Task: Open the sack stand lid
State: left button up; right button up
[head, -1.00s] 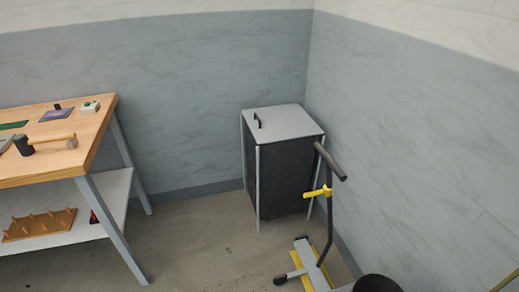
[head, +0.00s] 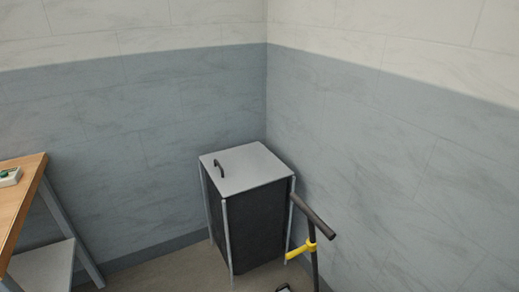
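The sack stand (head: 258,232) stands in the room's corner, a dark sack in a light metal frame. Its grey lid (head: 256,170) lies flat and closed on top. A black handle (head: 219,168) is fixed near the lid's left edge. Neither of my grippers shows in the head view.
A cart with a dark handlebar (head: 313,216) and a yellow clamp (head: 301,250) stands close to the sack stand's front right. A wooden-topped workbench (head: 22,198) is at the left edge with a small white-and-green box (head: 9,178) on it. Floor shows between bench and stand.

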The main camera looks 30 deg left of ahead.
aim_at(236, 170)
jog(key=i+j+z, duration=0.1)
jog(key=j, duration=0.25)
jog(key=i+j+z, duration=0.1)
jog(key=j, duration=0.25)
jog(key=i+j+z, duration=0.1)
jog(key=i+j, duration=0.15)
jog(key=j, duration=0.15)
jog(key=i+j+z, duration=0.1)
jog(key=j, duration=0.3)
jog(key=i+j+z, duration=0.1)
jog(key=j, duration=0.25)
